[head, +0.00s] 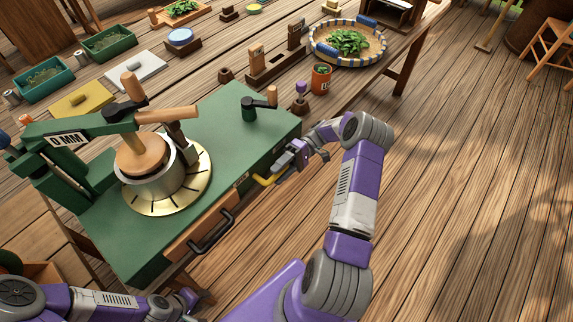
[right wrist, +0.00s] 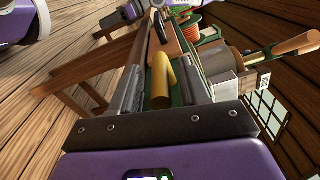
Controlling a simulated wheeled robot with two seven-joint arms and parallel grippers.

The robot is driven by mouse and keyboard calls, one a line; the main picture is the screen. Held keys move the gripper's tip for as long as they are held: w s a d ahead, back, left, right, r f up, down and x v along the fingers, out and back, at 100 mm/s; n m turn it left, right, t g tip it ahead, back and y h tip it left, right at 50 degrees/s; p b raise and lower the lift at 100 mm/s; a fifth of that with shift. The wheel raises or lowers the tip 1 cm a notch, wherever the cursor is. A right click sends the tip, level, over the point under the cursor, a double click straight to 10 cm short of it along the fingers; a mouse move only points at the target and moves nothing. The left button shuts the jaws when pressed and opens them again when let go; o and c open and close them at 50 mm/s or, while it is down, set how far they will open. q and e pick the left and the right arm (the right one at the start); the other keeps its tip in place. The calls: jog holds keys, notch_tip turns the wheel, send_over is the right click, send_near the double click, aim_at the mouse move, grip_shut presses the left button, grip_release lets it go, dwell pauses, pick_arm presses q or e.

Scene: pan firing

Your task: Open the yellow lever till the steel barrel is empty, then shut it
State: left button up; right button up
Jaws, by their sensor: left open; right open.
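The steel barrel (head: 148,190) stands on a round brass plate (head: 197,190) with dark marks, on the green-topped table (head: 225,120). A wooden plug (head: 143,160) sits in its mouth, so its contents are hidden. The yellow lever (head: 265,181) sticks out from the table's front edge, right of the black drawer handle. My right gripper (head: 283,168) is at this lever, open. In the right wrist view the yellow lever (right wrist: 160,82) lies between its two spread fingers, with no clear grip on it. My left gripper (head: 190,302) is low at the bottom left, away from the barrel.
A green press arm marked 0 MM (head: 68,138) reaches over the barrel. A small green crank (head: 262,103) stands at the table's right. The black drawer handle (head: 212,232) juts from the front. Behind are a basket of leaves (head: 347,43) and a terracotta pot (head: 320,80).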

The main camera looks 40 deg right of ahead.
jog(key=d, duration=0.6)
jog(key=shift+w+d, duration=0.3)
jog(key=shift+w, duration=0.15)
